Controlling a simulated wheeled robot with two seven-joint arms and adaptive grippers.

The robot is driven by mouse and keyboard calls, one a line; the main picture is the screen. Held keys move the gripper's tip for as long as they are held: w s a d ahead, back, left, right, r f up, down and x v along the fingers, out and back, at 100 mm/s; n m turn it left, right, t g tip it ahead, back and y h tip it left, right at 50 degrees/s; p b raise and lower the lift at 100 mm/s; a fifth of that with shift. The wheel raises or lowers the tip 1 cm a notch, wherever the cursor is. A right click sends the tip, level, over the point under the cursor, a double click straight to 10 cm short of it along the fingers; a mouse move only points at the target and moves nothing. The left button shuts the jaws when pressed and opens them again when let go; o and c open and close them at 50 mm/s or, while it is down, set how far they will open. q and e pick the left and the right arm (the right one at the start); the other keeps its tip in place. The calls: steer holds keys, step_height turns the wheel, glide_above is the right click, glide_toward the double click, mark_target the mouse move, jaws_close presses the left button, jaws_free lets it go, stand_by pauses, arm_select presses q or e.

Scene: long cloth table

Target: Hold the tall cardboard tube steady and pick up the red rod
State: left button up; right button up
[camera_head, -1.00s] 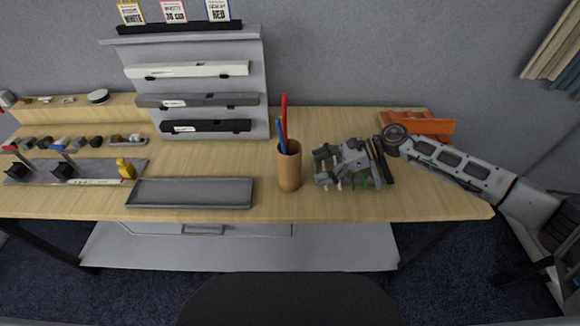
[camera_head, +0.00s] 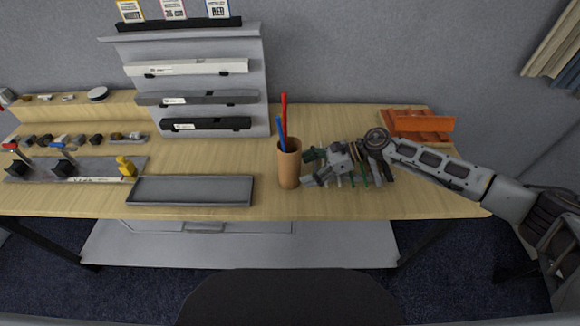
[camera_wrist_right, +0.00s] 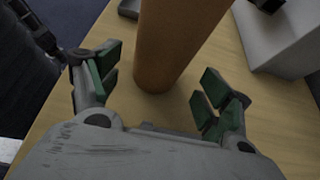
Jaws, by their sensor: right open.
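The tall brown cardboard tube (camera_head: 289,170) stands upright on the wooden table. The red rod (camera_head: 284,115) leans in it and sticks out of its top, beside a blue rod (camera_head: 281,133). My right gripper (camera_head: 309,168) is open and empty at the right side of the tube, close to it. In the right wrist view the tube (camera_wrist_right: 172,45) stands ahead, between the lines of the two open green-padded fingers (camera_wrist_right: 153,84). The rods are out of that view. My left gripper is not in view.
A grey tray (camera_head: 190,191) lies left of the tube. A grey rack (camera_head: 200,45) with several bars stands behind it. An orange bin (camera_head: 418,125) is at the back right. Tools and small parts fill the left end.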

mark_target(299, 172)
steer(key=shift+x, duration=0.85)
steer(key=shift+b+x, duration=0.55)
steer(key=shift+x, duration=0.25)
steer(key=shift+a+f, duration=0.2)
steer(key=shift+a, duration=0.05)
steer(key=shift+a+f+b, duration=0.2)
steer(key=shift+a+b, duration=0.15)
steer(key=shift+a, duration=0.3)
steer(key=shift+c, duration=0.5)
steer(key=c, duration=0.6)
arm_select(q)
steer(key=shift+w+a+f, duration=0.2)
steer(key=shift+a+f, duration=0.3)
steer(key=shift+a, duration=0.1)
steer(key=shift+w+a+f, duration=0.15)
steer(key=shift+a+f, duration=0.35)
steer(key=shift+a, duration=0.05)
arm_select(e)
steer(key=shift+o, duration=0.2)
